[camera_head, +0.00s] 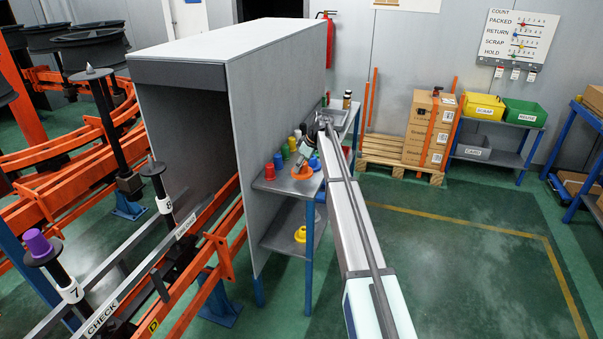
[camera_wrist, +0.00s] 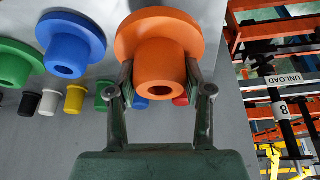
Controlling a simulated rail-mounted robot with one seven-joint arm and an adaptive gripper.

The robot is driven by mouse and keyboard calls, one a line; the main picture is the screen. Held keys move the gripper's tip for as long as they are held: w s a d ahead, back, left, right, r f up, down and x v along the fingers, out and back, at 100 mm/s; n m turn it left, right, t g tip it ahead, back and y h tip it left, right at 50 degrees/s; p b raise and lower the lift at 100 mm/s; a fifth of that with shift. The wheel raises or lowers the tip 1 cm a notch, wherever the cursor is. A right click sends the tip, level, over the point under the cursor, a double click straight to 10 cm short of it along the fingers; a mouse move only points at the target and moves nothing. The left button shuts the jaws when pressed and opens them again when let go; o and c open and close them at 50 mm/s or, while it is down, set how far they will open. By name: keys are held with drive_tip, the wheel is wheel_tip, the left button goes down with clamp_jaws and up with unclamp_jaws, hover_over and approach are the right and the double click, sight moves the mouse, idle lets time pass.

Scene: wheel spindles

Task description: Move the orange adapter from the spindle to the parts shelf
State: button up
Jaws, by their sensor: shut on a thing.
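The orange adapter (camera_head: 302,174) is a flanged ring with a short hub and a centre hole. It is at the near end of the parts shelf (camera_head: 273,185), inside my gripper (camera_head: 304,163). In the wrist view my gripper (camera_wrist: 160,90) has one finger on each side of the orange adapter's hub (camera_wrist: 160,65), shut on it. The flange faces the grey shelf top (camera_wrist: 62,135); I cannot tell whether it touches. A blue adapter (camera_wrist: 70,45) and a green adapter (camera_wrist: 15,62) sit beside it. Spindle 8 (camera_head: 158,185) carries no adapter.
Several coloured cups, including a red one (camera_head: 269,171), stand along the shelf's left side, near the grey hood wall (camera_head: 245,130). A yellow part (camera_head: 300,234) is on the lower shelf. A purple adapter (camera_head: 38,243) sits on spindle 7. The green floor at right is open.

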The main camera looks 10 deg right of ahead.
drive_tip(key=shift+f+p, duration=0.45)
drive_tip(key=shift+f, duration=1.6)
drive_tip(key=shift+f, duration=0.1)
drive_tip(key=o, duration=1.2)
drive_tip(key=shift+o, duration=0.2)
drive_tip(key=b+v, duration=0.2)
drive_tip(key=v, duration=1)
drive_tip(key=shift+b, duration=0.3)
drive_tip(key=shift+a, duration=0.1)
